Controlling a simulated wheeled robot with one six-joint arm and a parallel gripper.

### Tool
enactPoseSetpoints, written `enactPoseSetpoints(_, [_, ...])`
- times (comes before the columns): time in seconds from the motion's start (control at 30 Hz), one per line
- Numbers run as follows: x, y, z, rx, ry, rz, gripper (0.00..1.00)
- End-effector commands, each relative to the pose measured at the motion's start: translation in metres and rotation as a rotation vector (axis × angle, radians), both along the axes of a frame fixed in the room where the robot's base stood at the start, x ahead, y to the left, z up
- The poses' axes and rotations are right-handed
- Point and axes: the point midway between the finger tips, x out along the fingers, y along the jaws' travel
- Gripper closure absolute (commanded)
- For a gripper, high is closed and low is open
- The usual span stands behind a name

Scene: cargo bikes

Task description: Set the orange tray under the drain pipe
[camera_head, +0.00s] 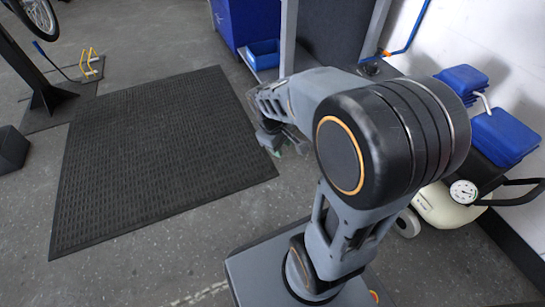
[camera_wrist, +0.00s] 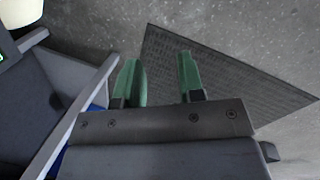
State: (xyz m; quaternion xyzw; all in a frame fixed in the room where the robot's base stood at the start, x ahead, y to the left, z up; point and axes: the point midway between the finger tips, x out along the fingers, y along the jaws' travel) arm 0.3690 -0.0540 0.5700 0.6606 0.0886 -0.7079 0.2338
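No orange tray shows in either view. I cannot make out a drain pipe for certain; a thin blue pipe (camera_head: 408,35) runs down the white wall at the upper right in the head view. My gripper (camera_wrist: 158,68) shows in the wrist view with its two green fingers apart and nothing between them. In the head view my gripper (camera_head: 280,143) is small and partly hidden by my arm, above the floor by the mat's right edge.
A black rubber mat (camera_head: 155,150) lies on the grey floor. A blue bin (camera_head: 263,54) sits low in a grey frame at the back. A bike stand (camera_head: 45,92) is far left.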

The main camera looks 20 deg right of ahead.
Motion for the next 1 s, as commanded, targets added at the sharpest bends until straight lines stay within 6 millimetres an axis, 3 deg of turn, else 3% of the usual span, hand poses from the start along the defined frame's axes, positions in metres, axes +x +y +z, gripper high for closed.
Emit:
enactPoseSetpoints(0.13, [-0.031, 0.027, 0.027, 0.111, -0.162, -0.207, 0.65])
enactPoseSetpoints(0.37, [-0.057, 0.050, 0.041, 0.232, -0.276, -0.394, 0.65])
enactPoseSetpoints(0.87, [-0.063, 0.054, 0.045, 0.264, -0.299, -0.439, 0.65])
enactPoseSetpoints(1.0, [-0.062, 0.051, 0.056, 0.256, -0.297, -0.430, 0.65])
